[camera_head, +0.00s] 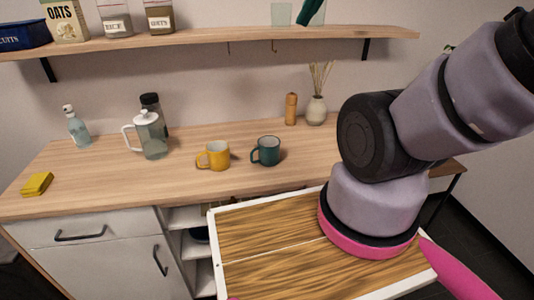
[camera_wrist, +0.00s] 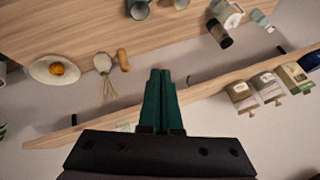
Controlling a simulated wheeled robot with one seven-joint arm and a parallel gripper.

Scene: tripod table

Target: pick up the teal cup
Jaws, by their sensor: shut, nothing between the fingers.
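The teal cup (camera_head: 266,151) stands upright on the wooden counter, with its handle to the left. It also shows at the top edge of the wrist view (camera_wrist: 138,9), partly cut off. My gripper (camera_wrist: 161,72) has dark green fingers, closed together and empty. It is apart from the cup, which lies beyond the fingertips in the wrist view. In the head view a slanted dark green shape at the top edge looks like my fingertips, but most of the gripper is out of frame there.
A yellow mug (camera_head: 214,155) stands just left of the cup. A glass pitcher (camera_head: 151,135), dark bottle (camera_head: 152,104) and soap bottle (camera_head: 76,127) are farther left. A pepper mill (camera_head: 291,108) and reed vase (camera_head: 316,110) stand behind right. A shelf (camera_head: 205,40) runs above. Counter in front is clear.

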